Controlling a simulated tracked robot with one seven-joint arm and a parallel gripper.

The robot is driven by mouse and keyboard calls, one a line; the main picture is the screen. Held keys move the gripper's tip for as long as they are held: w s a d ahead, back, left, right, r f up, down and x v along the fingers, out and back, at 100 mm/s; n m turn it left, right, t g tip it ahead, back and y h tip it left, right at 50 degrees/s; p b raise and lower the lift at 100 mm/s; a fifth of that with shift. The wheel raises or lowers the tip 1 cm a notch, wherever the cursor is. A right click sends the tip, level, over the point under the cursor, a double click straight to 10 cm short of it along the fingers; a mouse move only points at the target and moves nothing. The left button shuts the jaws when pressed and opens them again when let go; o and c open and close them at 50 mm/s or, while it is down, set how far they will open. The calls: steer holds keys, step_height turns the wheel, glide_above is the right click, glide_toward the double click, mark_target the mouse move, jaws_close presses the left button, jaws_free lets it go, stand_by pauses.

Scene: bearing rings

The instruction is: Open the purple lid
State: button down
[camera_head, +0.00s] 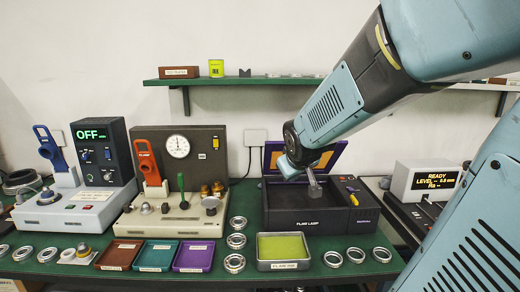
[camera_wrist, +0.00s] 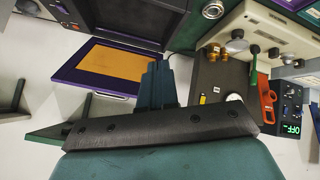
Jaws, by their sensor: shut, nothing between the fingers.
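The purple lid (camera_head: 336,150) belongs to the dark lapping machine (camera_head: 290,222) on the green bench. It stands raised at the back of the machine, leaning back, with its tan inner panel facing forward. In the wrist view the lid (camera_wrist: 65,73) is at the upper left, with its tan panel in clear view. My gripper (camera_head: 314,190) is in front of the lid, over the machine's open top. In the wrist view my gripper (camera_wrist: 157,78) is shut and empty, beside the lid. Whether it touches the lid is hard to tell. My wrist hides part of the lid in the head view.
A beige tester (camera_head: 175,222) with a gauge and a grey OFF unit (camera_head: 65,207) stand to the left. Small trays, a yellow-green pad (camera_head: 283,247) and several rings lie along the front. A shelf (camera_head: 235,81) runs above. A display box (camera_head: 425,180) stands at right.

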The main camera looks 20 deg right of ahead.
mark_target(334, 151)
steer(key=w+d+f+n+t+y, duration=0.2)
steer(key=w+d+f+t, duration=0.15)
steer(key=w+f, duration=0.35)
steer(key=w+d+f+n+t+y, duration=0.2)
steer(key=w+d+f+t, duration=0.1)
steer(key=w+d+f, duration=0.4)
steer(key=s+d+r+m+t+h, duration=0.4)
steer(key=s+d+m+t+h, duration=0.4)
steer(key=d+m+t+h, duration=0.15)
steer(key=shift+t+y, duration=0.25)
steer(key=shift+t, duration=0.05)
steer(key=x, duration=0.8)
steer(key=d+x, duration=0.1)
steer(key=x, duration=0.4)
steer(key=shift+f, duration=0.1)
